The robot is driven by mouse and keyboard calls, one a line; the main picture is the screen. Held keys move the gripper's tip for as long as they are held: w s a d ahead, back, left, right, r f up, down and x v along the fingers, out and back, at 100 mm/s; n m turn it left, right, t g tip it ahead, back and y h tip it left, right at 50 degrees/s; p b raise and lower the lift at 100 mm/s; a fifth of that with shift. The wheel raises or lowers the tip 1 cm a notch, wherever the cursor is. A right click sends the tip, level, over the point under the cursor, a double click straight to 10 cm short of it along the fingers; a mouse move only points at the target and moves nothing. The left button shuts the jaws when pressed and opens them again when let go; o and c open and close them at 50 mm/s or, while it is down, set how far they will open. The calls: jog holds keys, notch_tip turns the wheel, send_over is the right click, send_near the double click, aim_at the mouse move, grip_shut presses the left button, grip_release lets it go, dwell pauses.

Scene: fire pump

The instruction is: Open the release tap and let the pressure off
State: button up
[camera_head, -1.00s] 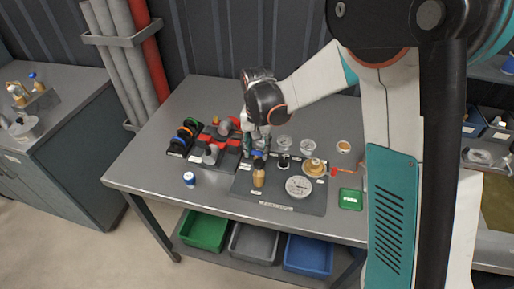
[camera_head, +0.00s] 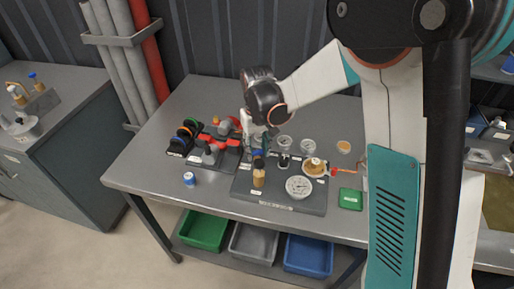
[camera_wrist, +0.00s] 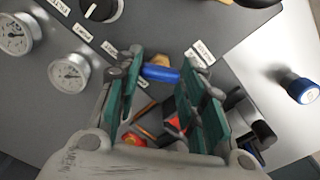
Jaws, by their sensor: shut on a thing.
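The blue tap handle (camera_wrist: 160,73) lies between my fingertips in the wrist view, beside a small white label. My gripper (camera_wrist: 161,76) has its teal-padded fingers on either side of the handle and is shut on it. In the head view my gripper (camera_head: 259,150) points down at the grey pump panel (camera_head: 312,207), and a little of the blue handle shows under it. The tap's body is mostly hidden by the fingers. A round white gauge (camera_head: 298,187) lies on the panel; it also shows in the wrist view (camera_wrist: 69,73).
A brass-coloured fitting (camera_head: 258,177) stands just in front of my gripper. A black knob (camera_head: 284,160) and a brass disc (camera_head: 314,167) are to the right. Red and black holders (camera_head: 222,142) stand close on the left. A blue-and-white button (camera_head: 189,178) sits at front left.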

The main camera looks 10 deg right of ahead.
aim_at(257, 151)
jog(key=n, duration=0.5)
jog(key=shift+n, duration=0.3)
jog(key=n, duration=0.5)
jog(key=shift+n, duration=0.3)
jog(key=o, duration=1)
jog(key=shift+o, duration=0.2)
notch_tip(257, 151, up, 12)
dwell(0.3)
